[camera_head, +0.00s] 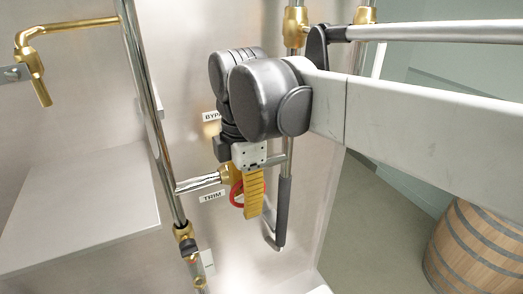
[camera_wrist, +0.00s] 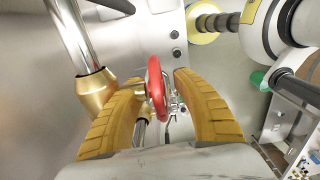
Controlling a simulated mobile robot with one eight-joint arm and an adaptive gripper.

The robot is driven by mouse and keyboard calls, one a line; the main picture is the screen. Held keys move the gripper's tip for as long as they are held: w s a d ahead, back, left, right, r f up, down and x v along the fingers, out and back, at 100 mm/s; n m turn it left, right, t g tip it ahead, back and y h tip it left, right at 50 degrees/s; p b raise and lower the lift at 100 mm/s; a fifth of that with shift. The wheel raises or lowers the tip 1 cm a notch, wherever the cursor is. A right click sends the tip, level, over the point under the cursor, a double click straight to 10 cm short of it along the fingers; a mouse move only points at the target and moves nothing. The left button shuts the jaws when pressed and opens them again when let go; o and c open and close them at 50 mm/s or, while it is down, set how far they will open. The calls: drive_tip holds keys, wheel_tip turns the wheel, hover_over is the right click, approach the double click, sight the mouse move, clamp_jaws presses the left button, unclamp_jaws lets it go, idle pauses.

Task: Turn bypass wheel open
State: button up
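A red handwheel (camera_head: 237,194) sits on a brass valve at the end of a short steel pipe, just right of a label (camera_head: 212,196) reading TRIM. A higher label (camera_head: 211,116) reading "BYPA…" is partly covered by my arm, and no wheel shows beside it. My gripper (camera_head: 254,192) has yellow fingers and points down at the red wheel. In the wrist view the red wheel (camera_wrist: 157,88) stands nearly edge-on between the fingers (camera_wrist: 162,82). The left finger is very close to it; whether it touches I cannot tell. A narrow gap shows at the right finger.
A vertical steel pipe (camera_head: 148,95) runs left of the wheel, with a brass fitting (camera_wrist: 94,92) near my left finger. A dark-sleeved lever or rod (camera_head: 283,213) hangs right of my gripper. A wooden barrel (camera_head: 478,250) stands at the lower right.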

clamp_jaws()
drive_tip(key=shift+h, duration=0.3)
drive_tip(key=t+h+b, duration=0.1)
drive_tip(key=h+b, duration=0.1)
drive_tip(key=t+h+b, duration=0.1)
drive_tip(key=shift+w+d+f+t, duration=0.1)
drive_tip(key=shift+d+f+t, duration=0.1)
drive_tip(key=shift+f+t, duration=0.1)
drive_tip(key=h+b, duration=0.1)
drive_tip(key=t+h+b, duration=0.1)
drive_tip(key=h, duration=0.1)
drive_tip(key=shift+w+d+r+t+b, duration=0.2)
drive_tip(key=shift+t+b, duration=0.1)
drive_tip(key=shift+b, duration=0.1)
drive_tip(key=shift+d+r+t+h+b, duration=0.15)
drive_tip(key=shift+t+h+b, duration=0.15)
drive_tip(key=shift+h+b, duration=0.35)
